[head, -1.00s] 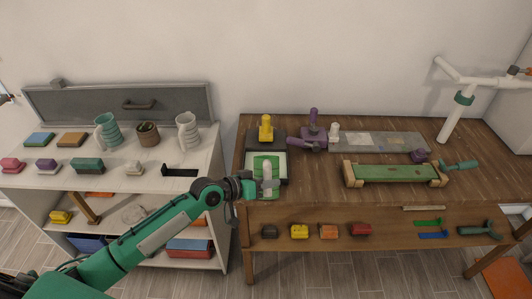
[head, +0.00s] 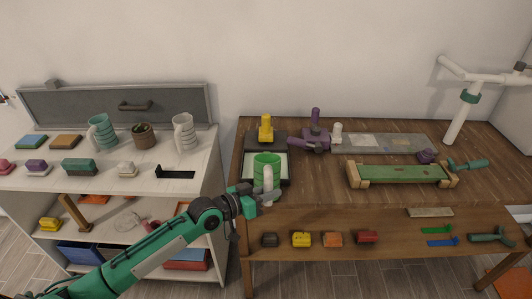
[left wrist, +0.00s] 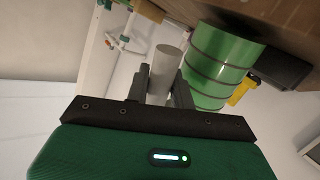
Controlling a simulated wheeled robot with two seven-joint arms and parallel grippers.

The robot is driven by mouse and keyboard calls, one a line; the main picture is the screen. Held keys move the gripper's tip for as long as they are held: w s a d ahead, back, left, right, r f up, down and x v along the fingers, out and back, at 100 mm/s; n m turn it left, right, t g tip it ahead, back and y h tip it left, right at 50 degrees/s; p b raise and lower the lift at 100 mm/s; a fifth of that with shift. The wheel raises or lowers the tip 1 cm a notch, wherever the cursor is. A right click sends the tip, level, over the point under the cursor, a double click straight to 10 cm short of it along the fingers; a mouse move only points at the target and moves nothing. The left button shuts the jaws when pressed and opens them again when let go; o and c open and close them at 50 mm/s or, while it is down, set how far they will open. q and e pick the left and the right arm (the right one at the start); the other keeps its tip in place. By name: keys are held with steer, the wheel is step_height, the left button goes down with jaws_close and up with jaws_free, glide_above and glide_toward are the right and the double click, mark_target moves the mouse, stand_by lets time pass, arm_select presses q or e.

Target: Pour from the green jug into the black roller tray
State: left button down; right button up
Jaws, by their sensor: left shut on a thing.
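The green jug (head: 266,161) is ringed and has a pale handle (head: 268,181). It is held at the front left edge of the wooden table, and its open rim shows in the head view. My left gripper (head: 250,197) is shut on the handle. In the left wrist view the fingers (left wrist: 162,88) close around the pale handle, with the green body (left wrist: 215,65) beside them. The black roller tray (head: 252,142) appears to lie on the table just behind the jug, its pale inside partly hidden by the jug. I cannot see any liquid. My right gripper is out of view.
A yellow tool (head: 265,128) stands at the tray's back, and a purple tool (head: 315,132) is to its right. A green board on wooden blocks (head: 400,174) lies farther right. White shelves (head: 170,172) with mugs stand left. Bare tabletop shows right of the jug.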

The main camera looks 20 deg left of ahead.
mark_target(268, 179)
arm_select(q)
steer(key=shift+a+f, duration=0.1)
steer(key=shift+f, duration=0.25)
steer(key=c, duration=1.7)
jaws_free()
steer(key=shift+a, duration=0.1)
jaws_close()
steer(key=shift+w+r+p, duration=0.25)
steer(key=shift+r+p, duration=0.85)
steer(key=shift+r, duration=0.1)
step_height(268, 179, up, 5)
steer(key=p, duration=0.4)
steer(key=shift+s, duration=0.1)
